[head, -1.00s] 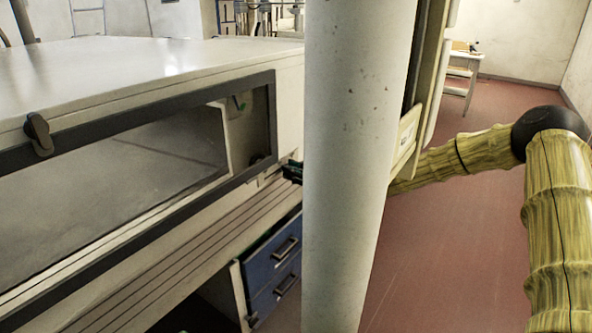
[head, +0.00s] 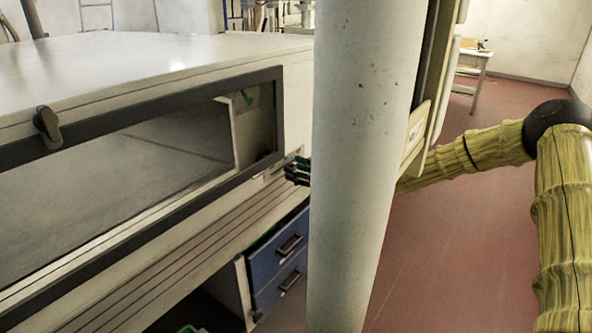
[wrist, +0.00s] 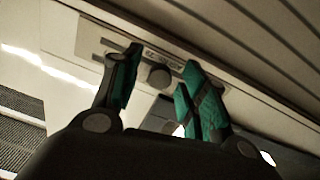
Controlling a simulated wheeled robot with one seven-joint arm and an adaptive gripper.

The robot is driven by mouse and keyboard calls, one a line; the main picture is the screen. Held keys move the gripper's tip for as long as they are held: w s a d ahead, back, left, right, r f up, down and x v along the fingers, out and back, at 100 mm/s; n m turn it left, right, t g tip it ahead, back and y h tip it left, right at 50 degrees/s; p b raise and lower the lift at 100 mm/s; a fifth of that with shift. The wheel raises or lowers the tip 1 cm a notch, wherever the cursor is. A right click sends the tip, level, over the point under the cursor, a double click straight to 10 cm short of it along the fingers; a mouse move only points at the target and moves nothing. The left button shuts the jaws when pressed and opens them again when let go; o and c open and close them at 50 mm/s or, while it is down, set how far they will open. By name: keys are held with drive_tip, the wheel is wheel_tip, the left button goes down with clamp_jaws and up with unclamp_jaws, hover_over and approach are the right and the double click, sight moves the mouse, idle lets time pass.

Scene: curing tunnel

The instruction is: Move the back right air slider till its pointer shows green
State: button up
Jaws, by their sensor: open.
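In the wrist view, a dark round knob (wrist: 159,77) sits on a pale slotted panel (wrist: 92,44) with small, unreadable lettering. My gripper (wrist: 163,65) is open, with its two green-padded fingers on either side of the knob. The left finger's tip overlaps the panel; I cannot tell whether either finger touches the knob. In the head view, the gripper tip (head: 296,172) shows at the pillar's left edge, close to the lower right corner of the tunnel window. No pointer or its colour can be made out clearly.
A thick pale pillar (head: 360,150) hides much of my arm. The tunnel housing (head: 190,55) has a dark-framed window (head: 120,165) and a ribbed ledge (head: 185,262) below. Blue drawers (head: 279,262) stand under the ledge. Red floor (head: 455,250) is open at right.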

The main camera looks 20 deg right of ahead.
drive_tip(key=v, duration=1.1)
drive_tip(key=shift+s+d, duration=0.15)
drive_tip(key=shift+s, duration=0.05)
